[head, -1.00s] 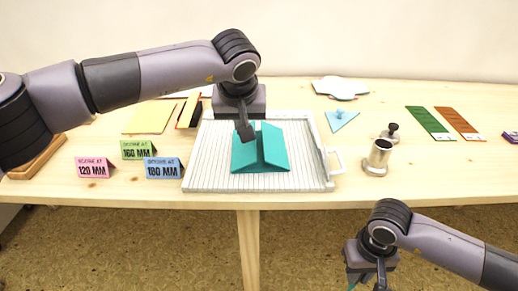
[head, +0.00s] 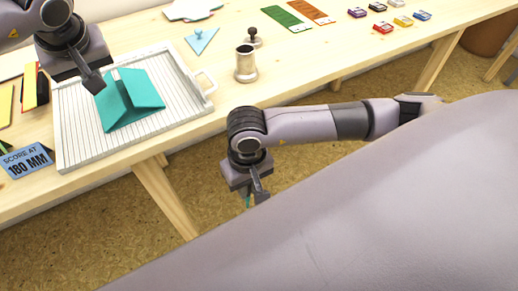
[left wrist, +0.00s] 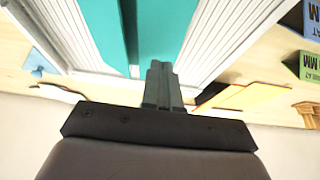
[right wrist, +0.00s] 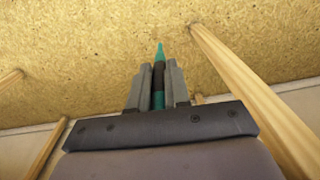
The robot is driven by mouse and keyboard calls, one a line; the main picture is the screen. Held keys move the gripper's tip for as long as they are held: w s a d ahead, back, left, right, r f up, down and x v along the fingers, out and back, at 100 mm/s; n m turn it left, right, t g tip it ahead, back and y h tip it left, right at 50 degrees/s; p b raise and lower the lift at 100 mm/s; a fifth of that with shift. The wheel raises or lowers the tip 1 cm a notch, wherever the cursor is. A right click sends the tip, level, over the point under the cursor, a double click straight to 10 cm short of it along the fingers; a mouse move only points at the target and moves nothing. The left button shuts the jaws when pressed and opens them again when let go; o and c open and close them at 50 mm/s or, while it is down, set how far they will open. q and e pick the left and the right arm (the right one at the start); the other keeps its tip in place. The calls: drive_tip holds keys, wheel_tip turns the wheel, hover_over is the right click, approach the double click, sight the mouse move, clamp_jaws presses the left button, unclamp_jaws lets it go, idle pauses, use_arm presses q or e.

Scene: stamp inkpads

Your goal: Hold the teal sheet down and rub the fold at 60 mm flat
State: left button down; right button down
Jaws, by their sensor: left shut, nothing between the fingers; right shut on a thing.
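The teal sheet (head: 143,90) lies on the white grooved scoring board (head: 75,140), with flaps raised on either side of a crease. It also fills the top of the left wrist view (left wrist: 103,25). My left gripper (head: 95,84) is shut and empty, fingers pointing down at the sheet's far left edge; I cannot tell whether they touch it. My right gripper (head: 260,193) is in front of the table, over the floor. It is shut on a slim pointed teal tool with a dark band (right wrist: 159,74). The 60 mm mark is not readable.
A blue 180 MM card (head: 27,160) stands left of the board. A metal cup (head: 246,65), a dark-knobbed stamp (head: 252,38) and a blue triangle (head: 201,40) stand or lie to its right. Green (head: 287,17) and orange strips and several inkpads lie further right.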

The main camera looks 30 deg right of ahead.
drive_tip(key=w+a+r, duration=0.2)
drive_tip(key=a+r, duration=0.2)
drive_tip(key=r, duration=0.3)
drive_tip(key=w+a+r+m, duration=0.1)
drive_tip(key=w+a+r, duration=0.15)
drive_tip(key=r, duration=0.55)
drive_tip(key=w+a+r, duration=0.2)
drive_tip(key=a+r, duration=0.3)
drive_tip(key=r, duration=0.2)
wheel_tip(320, 180, up, 25)
drive_tip(key=s+t+y, duration=0.1)
drive_tip(key=s, duration=0.1)
drive_tip(key=w+f+m+t, duration=0.1)
drive_tip(key=w+f+m, duration=0.3)
drive_tip(key=f, duration=0.5)
drive_tip(key=w+d+f+m+t+h, duration=0.1)
drive_tip(key=w+f+m, duration=0.4)
drive_tip(key=f, duration=0.5)
drive_tip(key=shift+d+f+m, duration=0.25)
drive_tip(key=shift+m, duration=0.55)
